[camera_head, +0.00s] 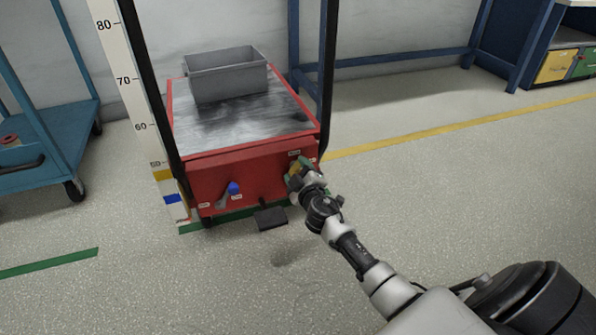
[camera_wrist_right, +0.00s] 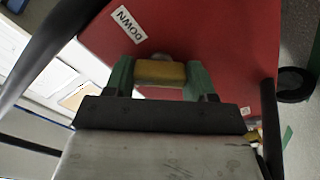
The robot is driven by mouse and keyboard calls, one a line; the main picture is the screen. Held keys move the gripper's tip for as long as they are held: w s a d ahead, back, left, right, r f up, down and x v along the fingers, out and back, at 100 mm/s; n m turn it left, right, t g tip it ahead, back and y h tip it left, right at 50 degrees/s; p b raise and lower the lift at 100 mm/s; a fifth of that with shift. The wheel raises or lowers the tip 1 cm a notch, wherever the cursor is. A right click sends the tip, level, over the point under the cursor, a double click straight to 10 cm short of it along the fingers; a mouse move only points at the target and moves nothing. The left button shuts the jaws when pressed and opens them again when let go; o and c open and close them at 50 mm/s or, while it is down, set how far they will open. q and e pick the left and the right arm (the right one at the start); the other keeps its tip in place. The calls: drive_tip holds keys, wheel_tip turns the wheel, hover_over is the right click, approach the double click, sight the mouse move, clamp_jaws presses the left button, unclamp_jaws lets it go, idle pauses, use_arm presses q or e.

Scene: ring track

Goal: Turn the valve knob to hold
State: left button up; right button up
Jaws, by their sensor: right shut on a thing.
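The valve knob is a yellow block on the red front panel of a lift cart (camera_head: 245,180). In the right wrist view the knob (camera_wrist_right: 160,73) sits between the two green fingers of my right gripper (camera_wrist_right: 160,80). The fingers are shut on its sides. In the head view my right gripper (camera_head: 302,174) is at the right end of the front panel and mostly covers the knob. A white label (camera_wrist_right: 129,25) beside the knob reads DOWN, upside down in the wrist view. The knob's exact turn angle is hard to tell. My left gripper is not in view.
A blue-knobbed lever (camera_head: 234,188) is on the left of the panel, and a black pedal (camera_head: 270,217) below it. A grey bin (camera_head: 226,75) stands on the cart's platform. A blue trolley (camera_head: 45,150) is at left. Floor to the right is clear.

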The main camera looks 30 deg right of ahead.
drive_tip(key=n, duration=0.4)
drive_tip(key=shift+n, duration=1.8)
drive_tip(key=o, duration=0.9)
drive_tip(key=p+v, duration=0.1)
drive_tip(key=v, duration=0.9)
drive_tip(key=shift+s+p, duration=0.3)
drive_tip(key=shift+s, duration=0.1)
